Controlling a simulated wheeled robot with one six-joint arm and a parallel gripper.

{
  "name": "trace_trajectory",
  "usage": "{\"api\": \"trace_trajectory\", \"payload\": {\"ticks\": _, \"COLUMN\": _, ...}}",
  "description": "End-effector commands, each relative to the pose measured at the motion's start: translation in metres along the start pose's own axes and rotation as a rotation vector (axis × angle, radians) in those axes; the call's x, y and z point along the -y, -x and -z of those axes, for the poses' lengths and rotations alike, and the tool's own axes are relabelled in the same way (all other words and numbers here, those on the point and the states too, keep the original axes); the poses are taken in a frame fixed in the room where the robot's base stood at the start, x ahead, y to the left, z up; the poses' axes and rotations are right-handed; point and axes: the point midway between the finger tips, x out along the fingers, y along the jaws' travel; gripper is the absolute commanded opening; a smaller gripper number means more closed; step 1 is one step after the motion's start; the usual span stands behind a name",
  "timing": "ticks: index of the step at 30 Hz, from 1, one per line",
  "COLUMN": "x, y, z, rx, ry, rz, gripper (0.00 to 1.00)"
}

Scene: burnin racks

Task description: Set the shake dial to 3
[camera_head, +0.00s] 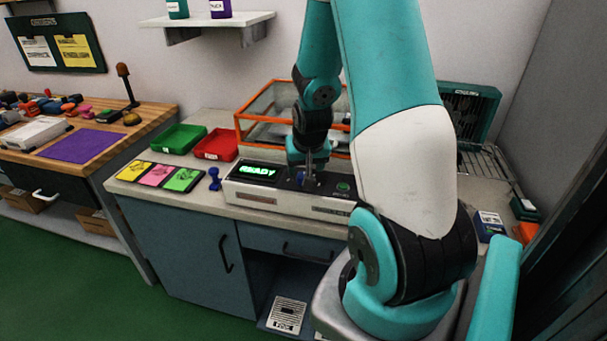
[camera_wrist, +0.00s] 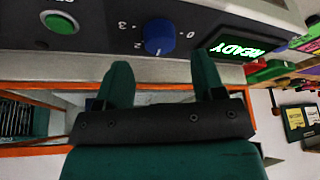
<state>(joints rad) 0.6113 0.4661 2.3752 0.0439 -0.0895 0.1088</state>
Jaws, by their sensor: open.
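No contact with the dial shows. In the head view my gripper (camera_head: 308,180) is over the machine's (camera_head: 262,194) panel and hides the dial.
A lit READY display (camera_wrist: 237,48) sits beside the dial, and a green button (camera_wrist: 60,23) on its other side. An orange-framed clear box (camera_head: 240,125) stands behind the machine. Red (camera_head: 217,154) and green (camera_head: 180,150) trays and a small blue object (camera_head: 214,178) are to the left.

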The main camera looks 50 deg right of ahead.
Motion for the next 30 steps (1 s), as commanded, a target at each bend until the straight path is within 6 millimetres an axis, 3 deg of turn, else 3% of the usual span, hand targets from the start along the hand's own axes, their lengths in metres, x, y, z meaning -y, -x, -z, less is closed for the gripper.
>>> {"api": "trace_trajectory", "payload": {"ticks": 3, "x": 0.0, "y": -0.021, "z": -0.001, "rx": 0.003, "ry": 0.0, "rz": 0.0, "gripper": 0.63}}
{"api": "trace_trajectory", "payload": {"ticks": 9, "x": 0.0, "y": -0.039, "z": 0.0, "rx": 0.0, "ry": 0.0, "rz": 0.0, "gripper": 0.63}}
{"api": "trace_trajectory", "payload": {"ticks": 19, "x": 0.0, "y": -0.042, "z": 0.0, "rx": -0.001, "ry": 0.0, "rz": 0.001, "gripper": 0.63}}
{"api": "trace_trajectory", "payload": {"ticks": 25, "x": 0.0, "y": -0.042, "z": 0.0, "rx": -0.001, "ry": 0.0, "rz": 0.001, "gripper": 0.19}}
{"api": "trace_trajectory", "payload": {"ticks": 30, "x": 0.0, "y": -0.042, "z": 0.0, "rx": -0.001, "ry": -0.002, "rz": -0.001, "gripper": 0.15}}
